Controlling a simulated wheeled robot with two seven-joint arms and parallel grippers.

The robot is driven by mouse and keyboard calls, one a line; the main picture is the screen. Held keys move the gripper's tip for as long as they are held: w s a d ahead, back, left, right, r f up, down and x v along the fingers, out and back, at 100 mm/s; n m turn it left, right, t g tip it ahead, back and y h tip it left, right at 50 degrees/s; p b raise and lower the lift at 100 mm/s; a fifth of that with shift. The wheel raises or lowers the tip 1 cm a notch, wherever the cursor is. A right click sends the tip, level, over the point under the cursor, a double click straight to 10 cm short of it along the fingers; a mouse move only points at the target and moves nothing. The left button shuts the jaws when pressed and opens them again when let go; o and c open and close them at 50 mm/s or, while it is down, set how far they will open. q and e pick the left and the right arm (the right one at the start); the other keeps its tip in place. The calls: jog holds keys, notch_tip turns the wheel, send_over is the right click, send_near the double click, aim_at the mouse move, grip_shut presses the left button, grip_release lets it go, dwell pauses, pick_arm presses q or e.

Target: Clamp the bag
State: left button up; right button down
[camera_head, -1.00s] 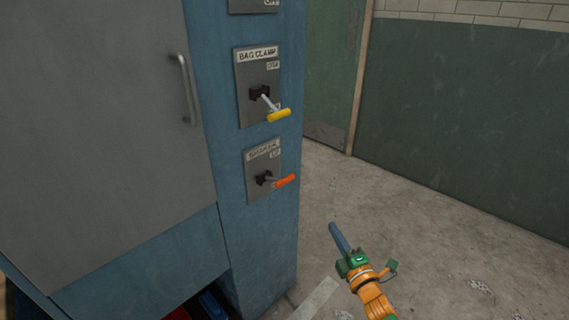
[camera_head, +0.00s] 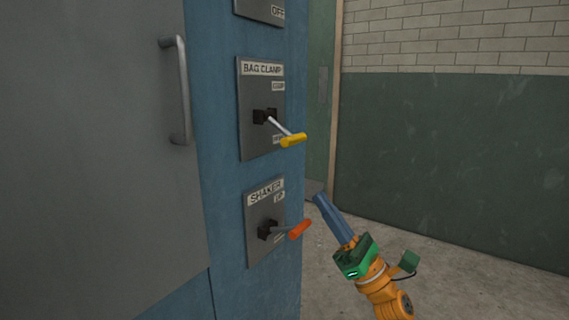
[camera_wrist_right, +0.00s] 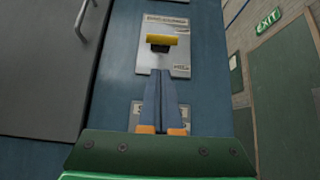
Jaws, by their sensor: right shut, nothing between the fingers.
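The bag clamp panel (camera_head: 249,134) is a grey plate on the blue cabinet post, labelled BAG CLAMP. Its lever has a yellow handle (camera_head: 293,140) that points outward and down toward the lower label. In the right wrist view the yellow handle (camera_wrist_right: 161,40) is above and ahead of the fingertips, apart from them. My right gripper (camera_head: 319,197) is below and right of the yellow handle, with its blue fingers together and empty. In the right wrist view the gripper (camera_wrist_right: 161,72) covers much of a lower plate. My left gripper is not in view.
A SHAKER panel (camera_head: 254,240) with an orange-handled lever (camera_head: 300,229) sits below the bag clamp, close to my right gripper. A grey door with a handle (camera_head: 177,90) is at left. Open floor lies to the right before a green wall (camera_head: 450,160).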

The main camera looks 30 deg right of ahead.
jog(key=p, duration=0.3)
send_near(280, 128)
jog(key=w+r, duration=0.2)
jog(key=w, duration=0.1)
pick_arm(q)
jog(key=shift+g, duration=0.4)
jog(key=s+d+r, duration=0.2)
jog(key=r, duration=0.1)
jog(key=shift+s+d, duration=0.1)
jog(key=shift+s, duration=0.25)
pick_arm(e)
jog(key=shift+w+a+f, duration=0.2)
jog(key=shift+a, duration=0.3)
